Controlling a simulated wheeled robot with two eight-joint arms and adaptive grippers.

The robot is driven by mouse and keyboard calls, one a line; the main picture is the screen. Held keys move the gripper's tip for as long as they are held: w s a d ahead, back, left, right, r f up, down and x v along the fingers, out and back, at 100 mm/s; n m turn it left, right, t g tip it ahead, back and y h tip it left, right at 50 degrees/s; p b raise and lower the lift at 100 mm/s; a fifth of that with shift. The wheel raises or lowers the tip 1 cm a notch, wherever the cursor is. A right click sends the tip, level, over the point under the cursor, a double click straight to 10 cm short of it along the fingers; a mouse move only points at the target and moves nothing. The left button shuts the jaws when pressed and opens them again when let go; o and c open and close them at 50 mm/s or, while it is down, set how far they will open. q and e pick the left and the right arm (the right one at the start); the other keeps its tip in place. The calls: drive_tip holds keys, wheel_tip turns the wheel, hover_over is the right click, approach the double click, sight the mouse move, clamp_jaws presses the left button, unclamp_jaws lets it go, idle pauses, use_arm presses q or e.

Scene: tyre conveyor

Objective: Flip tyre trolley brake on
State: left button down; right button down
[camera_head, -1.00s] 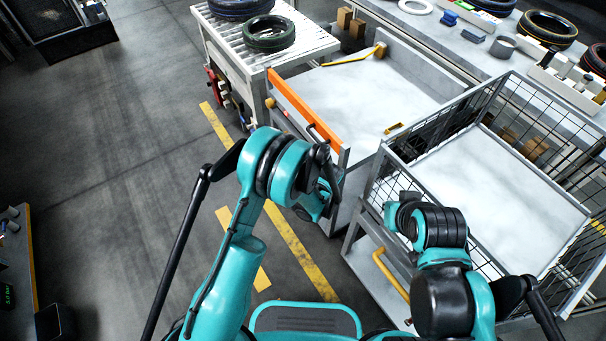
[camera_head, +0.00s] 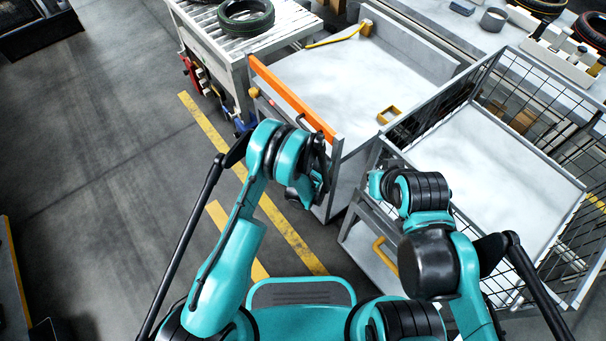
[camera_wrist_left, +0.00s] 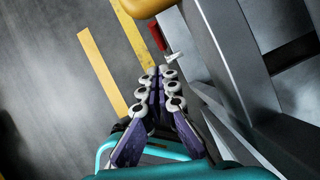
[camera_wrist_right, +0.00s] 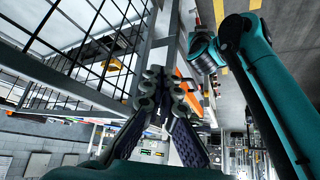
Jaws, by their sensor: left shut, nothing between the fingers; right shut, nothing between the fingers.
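The trolley with an orange bar (camera_head: 290,96) and a white tray (camera_head: 345,85) stands ahead of me. A wire-cage trolley (camera_head: 500,185) stands to its right, with a yellow handle (camera_head: 384,257) low on its near side. I cannot tell which part is the brake. My left gripper (camera_wrist_left: 160,72) is shut and empty; in the left wrist view it points toward a small red part (camera_wrist_left: 157,36) with a pale piece beside the grey frame, apart from it as far as I can see. My right gripper (camera_wrist_right: 163,72) is shut and empty, beside the cage's frame. Both fingertips are hidden in the head view.
A roller conveyor (camera_head: 208,40) carries a tyre (camera_head: 246,17) at the back left. A bench (camera_head: 475,45) with more tyres runs along the back right. Yellow lines (camera_head: 215,130) mark the floor. Floor at left is mostly clear.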

use_arm(q)
drive_tip(key=b+x, duration=0.1)
drive_tip(key=x, duration=0.2)
drive_tip(key=w+b+x, duration=0.1)
drive_tip(key=x, duration=0.3)
drive_tip(key=b+x, duration=0.2)
drive_tip(key=x, duration=0.2)
drive_tip(key=shift+w+a+r, duration=0.25)
drive_tip(key=shift+r, duration=0.05)
drive_tip(key=shift+w+a+f, duration=0.4)
drive_tip(key=shift+w+a, duration=0.2)
drive_tip(key=shift+w, duration=0.2)
